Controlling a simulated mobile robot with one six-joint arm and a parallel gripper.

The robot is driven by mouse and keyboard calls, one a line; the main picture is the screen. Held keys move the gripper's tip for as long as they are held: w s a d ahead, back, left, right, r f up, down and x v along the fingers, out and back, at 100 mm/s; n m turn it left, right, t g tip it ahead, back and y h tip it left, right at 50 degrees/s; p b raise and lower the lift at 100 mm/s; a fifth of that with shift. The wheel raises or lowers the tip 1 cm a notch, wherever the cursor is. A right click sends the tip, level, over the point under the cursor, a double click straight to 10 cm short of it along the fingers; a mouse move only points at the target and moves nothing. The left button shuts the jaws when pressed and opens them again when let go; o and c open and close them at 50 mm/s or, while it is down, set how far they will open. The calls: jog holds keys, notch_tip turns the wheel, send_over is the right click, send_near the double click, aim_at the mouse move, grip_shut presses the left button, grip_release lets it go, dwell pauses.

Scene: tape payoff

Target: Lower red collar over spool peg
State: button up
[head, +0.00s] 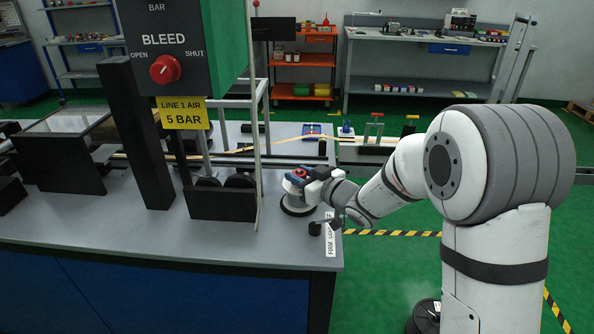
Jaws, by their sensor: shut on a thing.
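The red collar (299,173) shows as a small red patch at my gripper, above the spool. My gripper (303,177) is at the right end of the grey bench and is shut on the red collar. The spool (297,206), a pale disc with a dark lower rim, lies directly below my gripper near the bench's right edge. The spool peg is hidden by my gripper, so I cannot tell whether the collar is around it or above it.
A green and grey panel (175,45) with a red knob (165,69) stands left, above a dark bin (222,205). A black lever (315,228) and white label (331,236) are close by at the bench edge. A blue tray (317,130) sits behind.

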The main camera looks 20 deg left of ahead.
jog(key=o, duration=0.7)
jog(key=shift+w+a+f, duration=0.1)
jog(key=shift+w+f, duration=0.05)
jog(key=shift+f, duration=0.35)
jog(key=shift+w+a+f, duration=0.1)
jog(key=shift+f, duration=0.35)
jog(key=shift+c, duration=0.2)
jog(key=o, duration=0.3)
jog(key=shift+s+d+r, duration=0.1)
jog(key=shift+s+r, duration=0.05)
jog(key=shift+r, duration=0.2)
jog(key=shift+o, duration=0.9)
jog(key=shift+r, duration=0.15)
jog(key=v, duration=0.7)
jog(key=shift+d, duration=0.3)
jog(key=shift+s+r, duration=0.1)
